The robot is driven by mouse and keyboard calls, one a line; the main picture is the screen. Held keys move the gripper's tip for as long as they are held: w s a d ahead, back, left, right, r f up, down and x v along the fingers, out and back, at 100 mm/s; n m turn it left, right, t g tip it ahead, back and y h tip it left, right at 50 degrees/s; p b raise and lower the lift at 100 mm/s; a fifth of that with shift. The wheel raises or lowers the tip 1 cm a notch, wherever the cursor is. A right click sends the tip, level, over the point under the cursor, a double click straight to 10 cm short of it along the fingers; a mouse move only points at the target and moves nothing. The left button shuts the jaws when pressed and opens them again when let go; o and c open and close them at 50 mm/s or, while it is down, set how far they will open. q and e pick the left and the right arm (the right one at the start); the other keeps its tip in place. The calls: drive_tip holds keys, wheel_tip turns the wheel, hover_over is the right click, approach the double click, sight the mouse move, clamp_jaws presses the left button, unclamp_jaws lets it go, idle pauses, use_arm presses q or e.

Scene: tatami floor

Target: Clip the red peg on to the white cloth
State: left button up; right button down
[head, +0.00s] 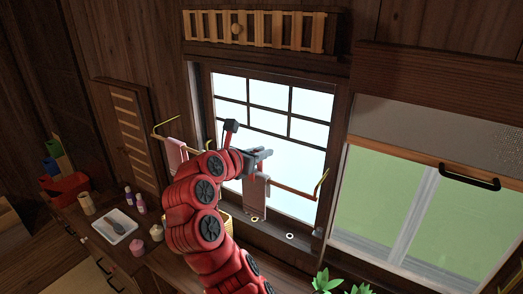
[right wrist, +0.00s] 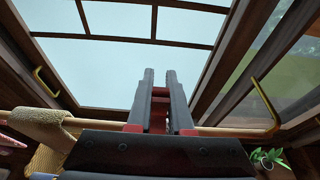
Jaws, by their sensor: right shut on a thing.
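My right gripper (head: 262,154) is up at the hanging rod in front of the window, and it also shows in the right wrist view (right wrist: 160,74). It is shut on a small dark-red thing (right wrist: 158,119), which seems to be the red peg; the fingers hide most of it. A pale, pinkish-looking cloth (head: 255,197), probably the white cloth, hangs over the rod just below the gripper. My left gripper is out of view.
The brass-ended rod (head: 295,190) spans the window. A pink cloth (head: 175,154) hangs further left on it. Below, a counter holds a white tray (head: 115,226), bottles, a pink jar (head: 137,246) and a red box (head: 66,187). A green plant (head: 326,282) stands at front right.

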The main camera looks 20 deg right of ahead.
drive_tip(key=shift+f+p, duration=0.4)
drive_tip(key=shift+f, duration=0.4)
idle(0.6)
drive_tip(key=shift+f+p, duration=0.45)
drive_tip(key=shift+f, duration=0.15)
idle(0.4)
drive_tip(key=shift+c, duration=1.3)
unclamp_jaws()
drive_tip(key=shift+r, duration=0.1)
wheel_tip(320, 180, up, 6)
drive_tip(key=p, duration=0.6)
drive_tip(key=shift+p, duration=0.35)
